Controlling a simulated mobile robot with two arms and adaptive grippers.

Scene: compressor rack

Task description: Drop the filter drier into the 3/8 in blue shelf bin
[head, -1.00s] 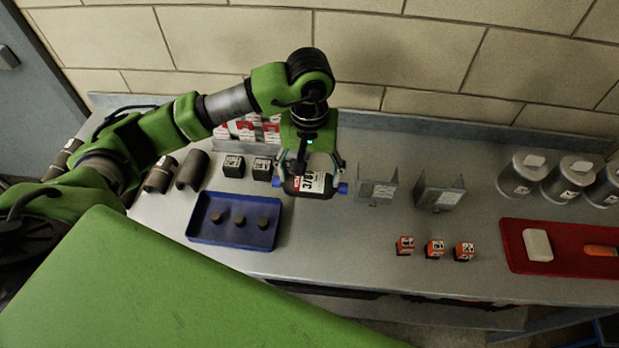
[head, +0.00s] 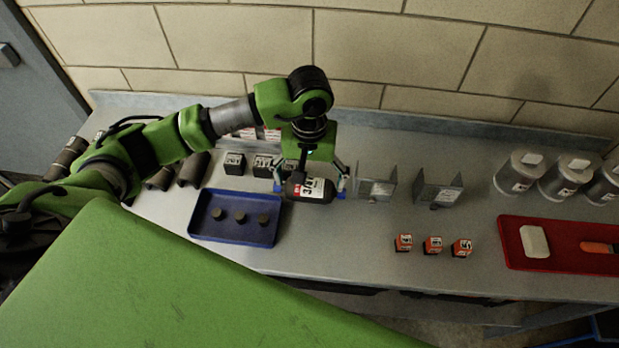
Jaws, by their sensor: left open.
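The filter drier (head: 322,190) is a dark cylinder with a white label marked 3/8 and blue ends, in the middle of the grey bench in the head view. My left gripper (head: 310,191) points down over it, with its fingers apart at the drier's two ends. The jaws are open; I cannot tell whether the fingertips touch it or whether it rests on the bench. I cannot make out a 3/8 in blue shelf bin. A blue item (head: 607,330) shows only partly at the lower right corner. My right gripper is not in view.
A blue tray (head: 205,232) with three dark plugs lies left of the drier. Labelled metal brackets (head: 438,190) stand to its right. Small orange boxes (head: 433,245), a red tray (head: 515,258) and grey canisters (head: 520,172) are farther right. Dark labelled boxes (head: 234,163) stand behind.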

